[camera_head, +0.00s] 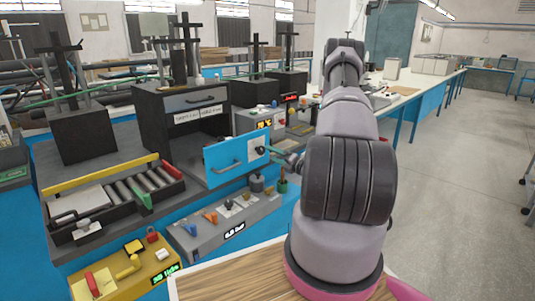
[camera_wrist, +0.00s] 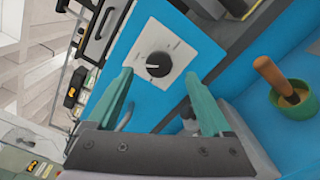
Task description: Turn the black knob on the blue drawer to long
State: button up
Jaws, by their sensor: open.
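The black knob (camera_wrist: 158,64) sits on a white square plate (camera_wrist: 178,48) on the blue drawer (camera_wrist: 127,40). Its pointer mark faces the left of the picture in the wrist view; the small labels are too blurred to read. In the head view the blue drawer (camera_head: 222,160) is a blue front with a handle, and the knob (camera_head: 260,150) is small at its right. My gripper (camera_wrist: 164,90) has two green fingers spread apart, one on each side below the knob, with nothing between them. In the head view the gripper (camera_head: 287,157) is just right of the knob plate.
A grey box with coloured levers (camera_head: 225,220) stands below the drawer. A green pot with a wooden handle (camera_wrist: 292,100) is to the right in the wrist view. A yellow box (camera_head: 125,272) and a roller tray (camera_head: 120,200) lie left. The floor at right is clear.

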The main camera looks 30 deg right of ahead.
jog(key=v, duration=0.6)
dwell(0.3)
jog(key=s+a+r+n+g+y, duration=0.3)
jog(key=a+r+n+g+y, duration=0.5)
jog(key=a+r+n, duration=0.9)
jog(key=s+a+r+n+g+h, duration=0.3)
jog(key=s+a+r+n+g, duration=0.1)
jog(key=s+r+n, duration=0.25)
jog(key=s+a+r+n+g+h, duration=0.35)
jog(key=s+a+r+n, duration=0.2)
jog(key=s+n, duration=0.25)
jog(key=s+d+r+n+t+h, duration=0.3)
jog(key=s+r+n+t+h, duration=0.2)
jog(key=s+r+n, duration=0.3)
jog(key=shift+s+d+r+t+h, duration=0.2)
jog(key=shift+d+r+t+h, duration=0.1)
jog(key=shift+t+h, duration=0.05)
